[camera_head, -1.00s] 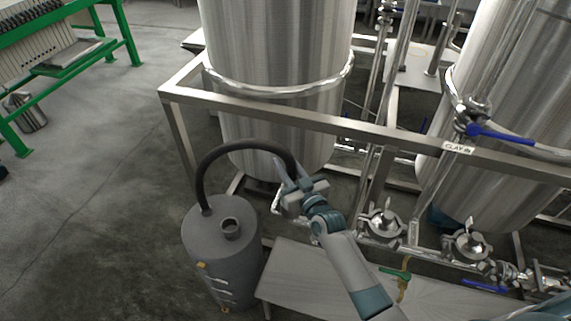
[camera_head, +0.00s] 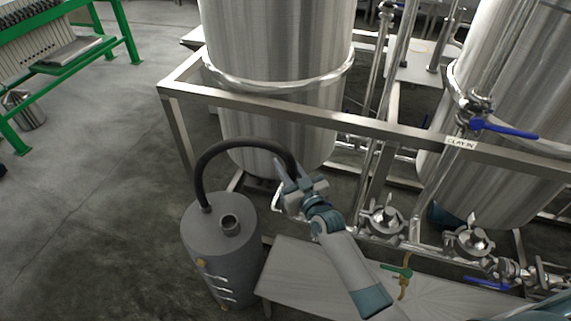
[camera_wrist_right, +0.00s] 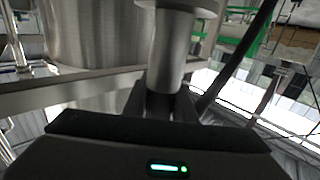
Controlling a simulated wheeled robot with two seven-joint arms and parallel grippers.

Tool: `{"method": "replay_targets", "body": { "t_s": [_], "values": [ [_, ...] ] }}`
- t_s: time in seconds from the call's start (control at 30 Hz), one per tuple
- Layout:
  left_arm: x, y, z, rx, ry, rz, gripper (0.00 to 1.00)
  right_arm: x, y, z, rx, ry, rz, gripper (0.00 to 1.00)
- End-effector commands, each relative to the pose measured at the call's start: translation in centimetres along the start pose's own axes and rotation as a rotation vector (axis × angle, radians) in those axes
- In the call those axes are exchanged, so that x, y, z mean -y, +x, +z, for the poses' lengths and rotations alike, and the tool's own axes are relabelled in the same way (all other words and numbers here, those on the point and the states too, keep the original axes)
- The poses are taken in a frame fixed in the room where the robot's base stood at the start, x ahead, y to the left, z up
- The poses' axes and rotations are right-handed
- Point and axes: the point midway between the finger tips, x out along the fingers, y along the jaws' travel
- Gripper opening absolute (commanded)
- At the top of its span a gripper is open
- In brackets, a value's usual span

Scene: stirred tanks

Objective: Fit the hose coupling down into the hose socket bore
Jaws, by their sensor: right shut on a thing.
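A black hose (camera_head: 240,143) arches from the top of a grey canister (camera_head: 215,262) to my right gripper (camera_head: 287,177). The gripper is to the right of the canister, near the front of a steel tank. In the wrist view my right gripper (camera_wrist_right: 160,105) is shut on a metal cylinder, the hose coupling (camera_wrist_right: 172,48), with a wider rim at the top of the picture. The gripper hides much of the coupling in the head view. A short open pipe stub (camera_head: 230,224) stands on the canister top; it looks like the hose socket, apart from the coupling. My left gripper is out of view.
A steel frame rail (camera_head: 300,120) runs behind the gripper, in front of the large tank (camera_head: 275,50). A low steel platform (camera_head: 300,275) lies right of the canister. Valves and clamps (camera_head: 384,222) stand further right. Open floor (camera_head: 90,220) lies to the left.

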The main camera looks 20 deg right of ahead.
Motion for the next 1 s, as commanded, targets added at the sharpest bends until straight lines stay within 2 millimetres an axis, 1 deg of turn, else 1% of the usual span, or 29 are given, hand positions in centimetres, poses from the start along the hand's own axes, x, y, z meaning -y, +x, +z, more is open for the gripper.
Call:
{"method": "replay_targets", "body": {
  "t_s": [0.83,0.87,0.9,0.93,1.0],
  "values": [
    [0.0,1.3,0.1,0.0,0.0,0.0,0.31,0.0,0.1,1.6,-0.002,0.0,0.0,0.0],
    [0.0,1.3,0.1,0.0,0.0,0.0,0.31,0.0,0.1,1.6,-0.003,0.0,0.0,0.29],
    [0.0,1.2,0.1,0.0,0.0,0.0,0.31,0.0,0.1,1.5,-0.002,0.0,0.0,0.39],
    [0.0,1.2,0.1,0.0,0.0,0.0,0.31,0.0,0.0,1.5,-0.002,0.0,0.0,0.46],
    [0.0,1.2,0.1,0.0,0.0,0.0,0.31,0.0,0.0,1.6,-0.002,0.0,0.0,0.46]
  ]
}}
